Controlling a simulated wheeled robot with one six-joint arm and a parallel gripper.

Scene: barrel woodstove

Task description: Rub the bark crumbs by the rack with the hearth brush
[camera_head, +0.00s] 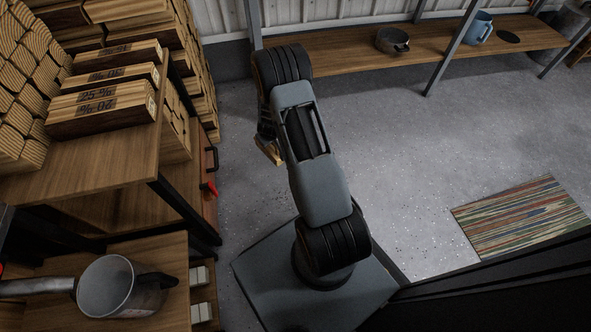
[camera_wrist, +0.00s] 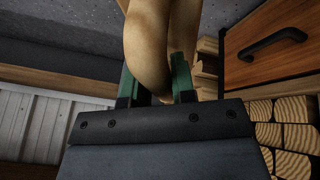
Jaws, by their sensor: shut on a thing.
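My gripper (camera_wrist: 156,84) shows in the wrist view with its two green fingers shut on a smooth tan wooden thing (camera_wrist: 149,45), which looks like the handle of the hearth brush. Its bristles are out of sight. In the head view my arm stands in the middle and hides most of the gripper; a small tan piece (camera_head: 269,150) shows at the arm's left side, above the floor. The rack of stacked split wood (camera_head: 193,65) stands at the left.
Wood boxes with printed labels (camera_head: 108,103) lie on a wooden shelf at left. A metal pot (camera_head: 106,286) stands at lower left. A drawer front with a black handle (camera_wrist: 275,45) is near the gripper. A bench (camera_head: 345,52) runs along the back; a striped mat (camera_head: 525,217) lies right.

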